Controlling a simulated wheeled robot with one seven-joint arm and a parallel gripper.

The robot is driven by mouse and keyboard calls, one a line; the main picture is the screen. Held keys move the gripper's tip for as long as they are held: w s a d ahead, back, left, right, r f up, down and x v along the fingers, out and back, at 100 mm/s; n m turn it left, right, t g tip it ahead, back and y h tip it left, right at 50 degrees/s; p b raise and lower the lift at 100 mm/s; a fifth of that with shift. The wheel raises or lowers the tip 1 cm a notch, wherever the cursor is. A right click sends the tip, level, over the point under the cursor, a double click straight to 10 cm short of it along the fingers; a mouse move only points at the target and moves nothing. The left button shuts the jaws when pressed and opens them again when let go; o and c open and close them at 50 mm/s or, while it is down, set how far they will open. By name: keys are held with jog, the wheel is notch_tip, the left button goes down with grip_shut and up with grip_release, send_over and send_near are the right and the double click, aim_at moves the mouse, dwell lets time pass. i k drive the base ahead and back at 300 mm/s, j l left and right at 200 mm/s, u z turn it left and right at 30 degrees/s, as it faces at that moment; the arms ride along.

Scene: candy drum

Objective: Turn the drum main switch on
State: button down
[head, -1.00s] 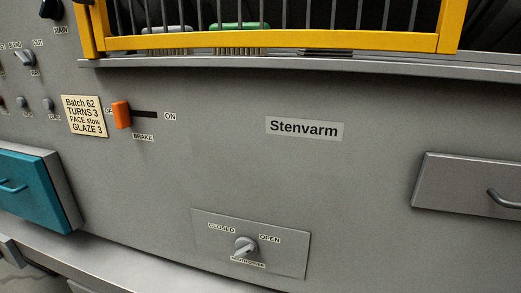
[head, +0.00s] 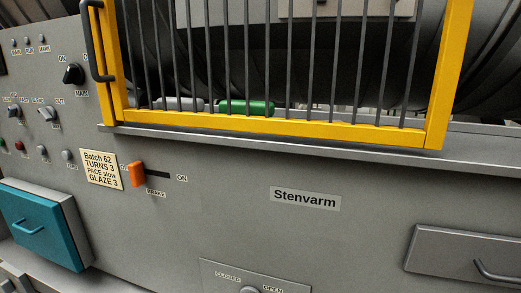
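The drum main switch (head: 73,74) is a black rotary knob at the upper left of the grey panel. A label reading MAIN sits below it and one reading ON sits at its upper left. Another label at its upper right is partly hidden by the yellow guard's handle, so I cannot read it whole. The knob appears tilted, but I cannot tell surely which label it points to. The dark drum (head: 300,65) shows behind the bars. My gripper is not in view.
A yellow barred guard (head: 280,127) with a black handle (head: 98,45) stands just right of the switch. Smaller knobs and buttons (head: 45,113) lie below left. An orange brake slider (head: 137,174), teal drawer (head: 42,226) and grey drawer (head: 465,262) are lower on the panel.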

aim_at(74, 74)
jog(key=u, duration=0.4)
jog(key=i+j+u, duration=0.1)
jog(key=i+u, duration=0.65)
jog(key=i, duration=0.1)
